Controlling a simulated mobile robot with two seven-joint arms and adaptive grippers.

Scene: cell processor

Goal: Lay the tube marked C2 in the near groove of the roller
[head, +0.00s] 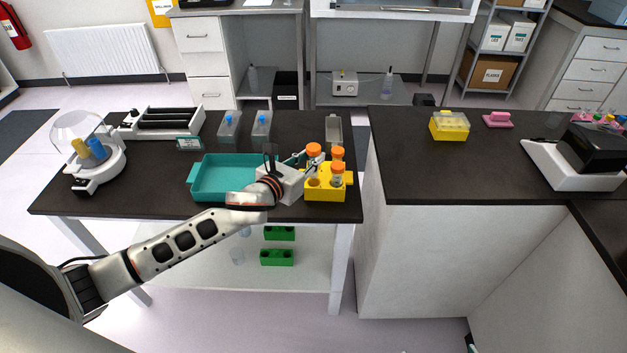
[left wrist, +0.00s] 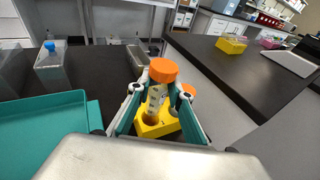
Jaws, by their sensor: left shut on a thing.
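My left gripper (head: 312,156) is shut on an orange-capped tube (left wrist: 156,98) at the yellow rack. In the left wrist view the tube stands between the fingers (left wrist: 160,98), its orange cap above them. Its label is too small to read surely as C2. I cannot tell whether its lower end is still in the rack. The yellow rack (head: 325,194) holds other orange-capped tubes (head: 337,168) close beside the gripper. The roller (head: 160,122), white with dark rollers, sits at the back left of the same bench. My right gripper is not in view.
A teal tray (head: 193,181) lies left of the rack. Two clear blue-topped containers (head: 228,125) and a small sign (head: 189,143) stand between rack and roller. A domed centrifuge (head: 97,170) is at the left end. A grey open box (head: 334,130) stands behind the rack.

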